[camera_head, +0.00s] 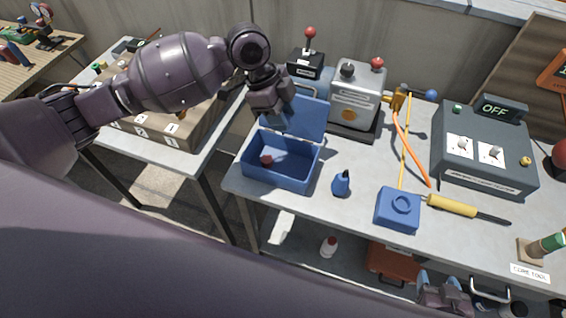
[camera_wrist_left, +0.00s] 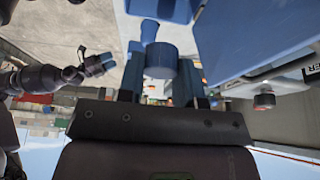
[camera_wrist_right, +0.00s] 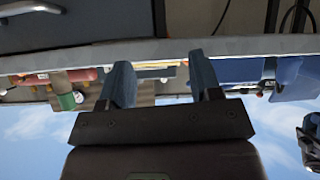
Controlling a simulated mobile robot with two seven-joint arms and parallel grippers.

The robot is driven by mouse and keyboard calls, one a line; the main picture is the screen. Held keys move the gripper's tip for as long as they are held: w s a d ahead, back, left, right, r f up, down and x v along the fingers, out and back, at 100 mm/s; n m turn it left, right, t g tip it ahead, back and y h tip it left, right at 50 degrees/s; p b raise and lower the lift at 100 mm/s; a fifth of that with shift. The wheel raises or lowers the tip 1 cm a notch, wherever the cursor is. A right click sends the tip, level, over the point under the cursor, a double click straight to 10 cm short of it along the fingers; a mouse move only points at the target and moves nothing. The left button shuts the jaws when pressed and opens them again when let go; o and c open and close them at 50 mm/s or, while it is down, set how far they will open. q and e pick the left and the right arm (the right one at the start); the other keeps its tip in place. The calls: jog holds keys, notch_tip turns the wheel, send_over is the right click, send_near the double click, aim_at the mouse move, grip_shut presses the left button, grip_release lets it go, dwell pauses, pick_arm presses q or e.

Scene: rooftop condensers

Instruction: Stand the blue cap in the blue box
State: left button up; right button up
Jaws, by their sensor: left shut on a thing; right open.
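The blue cap (camera_wrist_left: 161,60) is a short blue cylinder held between the fingers of my left gripper (camera_wrist_left: 160,75) in the left wrist view. In the head view my left gripper (camera_head: 275,122) points down over the back part of the open blue box (camera_head: 277,179), in front of its raised lid (camera_head: 305,117). The cap is hard to tell apart from the fingers there. The box holds a small dark red thing (camera_head: 266,160). My right gripper (camera_head: 445,292) is low at the table's front edge; the right wrist view shows its fingers (camera_wrist_right: 164,82) apart and empty.
Right of the box stand a small blue bottle (camera_head: 341,185) and a blue block with a ring (camera_head: 398,210). A yellow-handled tool (camera_head: 452,206) lies beyond. A metal unit (camera_head: 357,97) stands behind, and a grey OFF panel (camera_head: 485,150) at right. Table surface between them is partly clear.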

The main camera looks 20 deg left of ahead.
pick_arm(q)
send_over(287, 170)
jog(key=a, duration=0.1)
notch_tip(287, 170, down, 12)
jog(key=shift+a+f+b, duration=0.1)
jog(key=shift+a+b, duration=0.05)
jog(key=shift+b, duration=0.3)
jog(key=shift+f, duration=0.7)
notch_tip(287, 170, down, 3)
jog(key=shift+f, duration=0.4)
jog(key=shift+f+b, duration=0.1)
jog(key=shift+b, duration=0.2)
jog(key=o, duration=0.7)
jog(key=shift+o, duration=1)
